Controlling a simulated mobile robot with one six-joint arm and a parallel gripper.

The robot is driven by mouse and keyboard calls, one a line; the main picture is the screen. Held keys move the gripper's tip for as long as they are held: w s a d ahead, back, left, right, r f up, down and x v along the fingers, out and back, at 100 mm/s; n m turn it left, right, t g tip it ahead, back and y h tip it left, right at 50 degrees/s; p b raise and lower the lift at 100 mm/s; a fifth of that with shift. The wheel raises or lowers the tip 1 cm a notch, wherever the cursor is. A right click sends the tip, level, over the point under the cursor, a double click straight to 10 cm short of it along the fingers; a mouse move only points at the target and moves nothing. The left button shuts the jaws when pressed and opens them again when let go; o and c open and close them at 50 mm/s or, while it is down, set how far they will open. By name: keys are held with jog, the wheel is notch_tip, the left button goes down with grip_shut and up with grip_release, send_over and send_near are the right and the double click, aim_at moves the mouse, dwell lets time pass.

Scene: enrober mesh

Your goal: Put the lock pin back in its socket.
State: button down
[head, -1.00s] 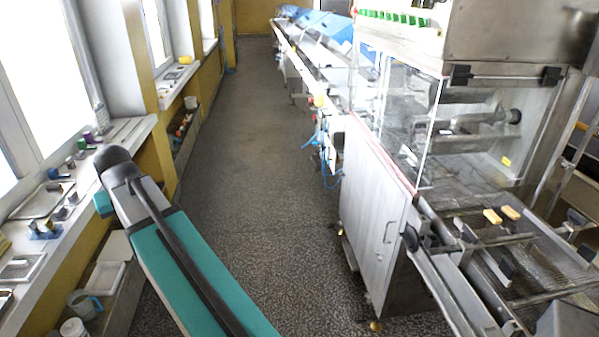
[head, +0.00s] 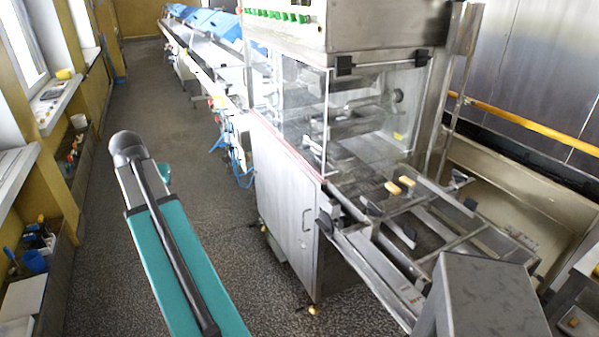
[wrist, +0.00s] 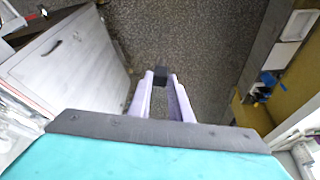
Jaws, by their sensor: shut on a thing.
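In the wrist view my gripper (wrist: 160,82) has its two pale fingers shut on a small dark block-like piece (wrist: 159,74), apparently the lock pin. Only its dark end shows, at the fingertips, with the speckled floor behind it. The gripper and the piece do not show in the head view, where only my teal arm is seen. The enrober (head: 287,190) stands to the right of my arm, with a wire-mesh belt (head: 425,215) at its open near end. I cannot make out the pin's socket in either view.
Two biscuit-like bars (head: 399,185) lie at the belt by the clear guard (head: 305,112). A grey metal box (head: 486,298) stands at the front right. The aisle floor (head: 150,85) is clear between the enrober and the left wall ledge (head: 35,255) with tools.

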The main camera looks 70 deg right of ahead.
jog(key=s+d+m+g, duration=0.2)
jog(key=s+d+m, duration=0.2)
jog(key=s+d, duration=0.7)
jog(key=s+d+m+g+p, duration=0.1)
jog(key=s+d+m, duration=0.2)
jog(key=s, duration=0.9)
jog(key=s+d+m+g+p, duration=0.1)
jog(key=s+d+m, duration=0.3)
jog(key=s+d, duration=0.3)
jog(key=s+d+r+m+g+y+p, duration=0.1)
jog(key=s+d+m, duration=0.2)
jog(key=s, duration=1.4)
jog(key=d, duration=0.2)
jog(key=shift+s+d+m, duration=0.15)
jog(key=shift+d+m, duration=0.15)
jog(key=shift+a+r, duration=0.1)
jog(key=shift+f+b, duration=1.3)
jog(key=shift+f, duration=1.75)
jog(key=shift+f, duration=0.6)
jog(key=c, duration=1.5)
grip_release()
jog(key=shift+c, duration=0.2)
